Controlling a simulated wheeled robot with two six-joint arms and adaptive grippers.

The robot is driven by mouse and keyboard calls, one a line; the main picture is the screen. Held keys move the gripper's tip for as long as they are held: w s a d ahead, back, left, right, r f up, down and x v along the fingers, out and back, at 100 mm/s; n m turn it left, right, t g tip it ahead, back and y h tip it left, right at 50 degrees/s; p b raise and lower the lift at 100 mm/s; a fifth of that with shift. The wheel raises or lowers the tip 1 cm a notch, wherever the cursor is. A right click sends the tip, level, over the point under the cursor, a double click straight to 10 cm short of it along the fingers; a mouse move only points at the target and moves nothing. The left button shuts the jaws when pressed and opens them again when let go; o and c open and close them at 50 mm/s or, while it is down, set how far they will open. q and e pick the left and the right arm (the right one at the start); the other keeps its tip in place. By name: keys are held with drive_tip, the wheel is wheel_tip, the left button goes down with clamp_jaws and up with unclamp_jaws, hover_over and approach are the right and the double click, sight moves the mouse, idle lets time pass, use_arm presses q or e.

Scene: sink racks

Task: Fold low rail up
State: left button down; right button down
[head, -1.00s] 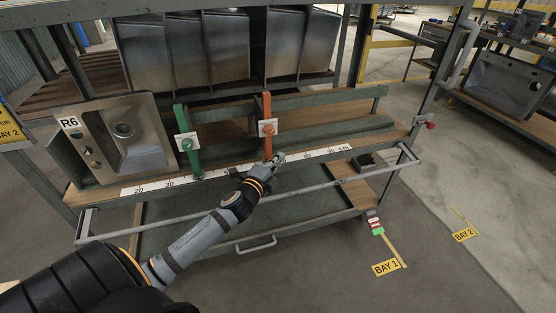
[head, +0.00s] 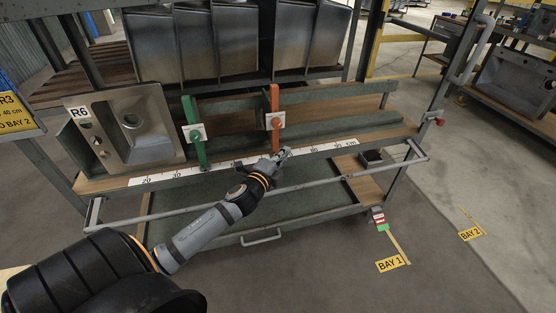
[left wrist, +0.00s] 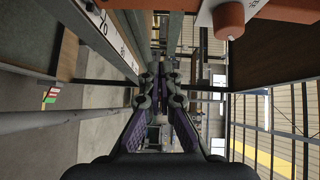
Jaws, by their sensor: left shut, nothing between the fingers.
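The low rail (head: 330,181) is a long grey bar on two short end arms. It sticks out in front of the rack, roughly level with or a little below the shelf's front edge. My left gripper (head: 283,155) is at the shelf edge by the ruler strip, just below the orange stop and above and behind the rail bar. It is shut and empty and does not touch the rail, as far as I can see. Its closed fingers (left wrist: 160,88) point ahead in the left wrist view, where a grey bar (left wrist: 65,117) runs at left. My right gripper is not in view.
The shelf holds a sink marked R6 (head: 128,122), a green stop (head: 194,132) and an orange stop (head: 275,118). Steel sinks (head: 235,40) stand behind. A lower tray with a handle (head: 262,237) lies beneath.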

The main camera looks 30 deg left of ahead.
use_arm(q)
drive_tip(key=s+d, duration=0.1)
drive_tip(key=s, duration=1)
drive_tip(key=shift+s+r, duration=0.25)
drive_tip(key=shift+r, duration=0.05)
